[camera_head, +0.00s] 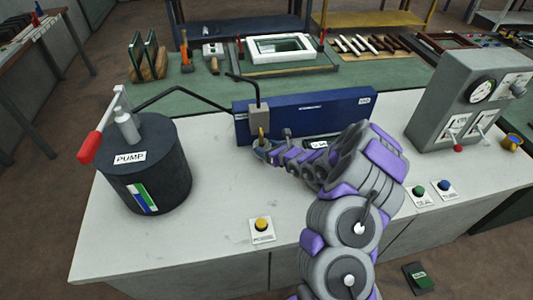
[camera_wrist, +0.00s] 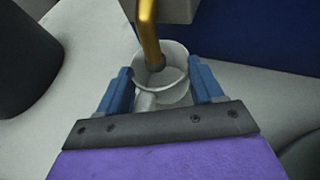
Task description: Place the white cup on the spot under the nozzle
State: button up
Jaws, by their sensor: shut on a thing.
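The white cup (camera_wrist: 172,79) shows in the wrist view between the two blue fingers of my gripper (camera_wrist: 163,92), which is shut on it. The brass nozzle (camera_wrist: 148,38) comes down from above, and its tip overlaps the cup's opening in this view. In the head view, my gripper (camera_head: 262,150) is at the front of the blue box, close by the nozzle (camera_head: 262,133). The cup is hardly visible there. The spot under the nozzle is hidden, and I cannot tell whether the cup touches the surface.
A dark pump drum (camera_head: 146,175) with a red handle stands at the left. The blue box (camera_head: 320,112) is behind my gripper. A yellow button (camera_head: 262,225) lies in front, and a grey gauge box (camera_head: 460,100) stands at the right. The white table (camera_head: 210,240) is clear at front left.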

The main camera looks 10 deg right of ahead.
notch_tip(320, 180, down, 2)
jog(key=shift+d+f, duration=0.1)
jog(key=shift+f, duration=0.15)
jog(key=shift+a+r, duration=0.1)
jog(key=shift+a, duration=0.2)
jog(key=o, duration=0.8)
jog(key=shift+a, duration=0.1)
jog(key=shift+o, duration=1.2)
jog(key=shift+d, duration=0.25)
